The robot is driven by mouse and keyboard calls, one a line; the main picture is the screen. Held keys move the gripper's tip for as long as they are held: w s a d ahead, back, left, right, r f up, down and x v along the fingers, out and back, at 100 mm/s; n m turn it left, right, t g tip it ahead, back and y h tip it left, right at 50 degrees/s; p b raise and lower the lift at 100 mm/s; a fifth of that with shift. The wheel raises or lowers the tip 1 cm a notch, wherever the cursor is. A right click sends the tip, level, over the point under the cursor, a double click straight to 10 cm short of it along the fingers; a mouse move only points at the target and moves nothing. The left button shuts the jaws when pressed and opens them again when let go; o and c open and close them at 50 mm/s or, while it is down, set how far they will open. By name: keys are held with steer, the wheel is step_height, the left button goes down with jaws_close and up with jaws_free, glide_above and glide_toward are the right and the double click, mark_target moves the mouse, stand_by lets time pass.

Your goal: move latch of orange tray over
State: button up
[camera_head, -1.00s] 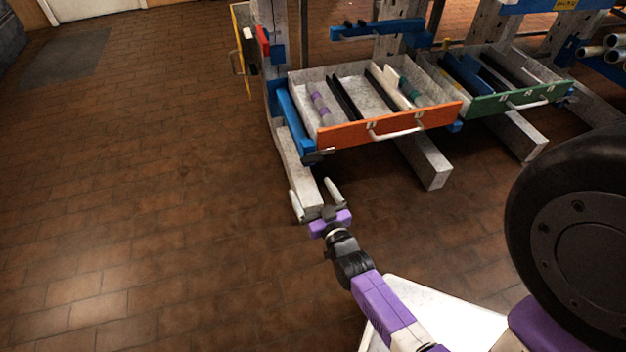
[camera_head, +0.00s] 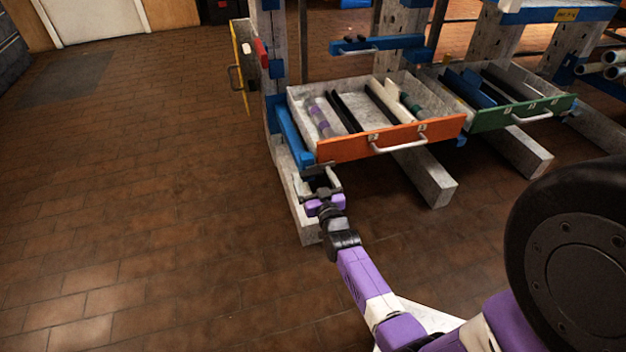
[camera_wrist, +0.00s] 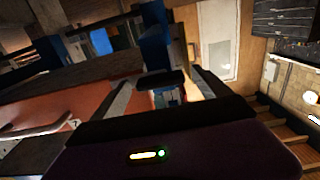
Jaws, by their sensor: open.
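The orange tray (camera_head: 390,140) is a grey-walled drawer with an orange front and a pale bar handle. A dark latch (camera_head: 318,167) sits by the lower left corner of its front, at the end of the blue rail. My gripper (camera_head: 318,181) is open just below and in front of that corner. In the wrist view my gripper (camera_wrist: 162,82) has its two fingers apart, with a dark block (camera_wrist: 160,79), apparently the latch, showing between them. I cannot tell whether either finger touches it. The orange front (camera_wrist: 65,115) shows at left there.
A green-fronted tray (camera_head: 520,112) stands to the right. A yellow panel (camera_head: 241,70) with a handle is on the left of the post. Grey beam feet (camera_head: 425,178) stick out at floor level. The brown tiled floor (camera_head: 130,180) at left is clear.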

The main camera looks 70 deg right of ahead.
jaws_close()
stand_by(0.5)
steer(key=shift+r+n, duration=0.1)
steer(key=shift+n, duration=0.3)
steer(key=n+p, duration=0.1)
steer(key=n, duration=0.1)
steer(key=shift+n+p, duration=0.3)
steer(key=shift+p, duration=0.05)
steer(key=n+p, duration=0.2)
steer(key=n, duration=0.3)
steer(key=n+p, duration=0.1)
steer(key=n, duration=0.4)
steer(key=shift+n+p, duration=0.75)
steer(key=shift+n, duration=1.55)
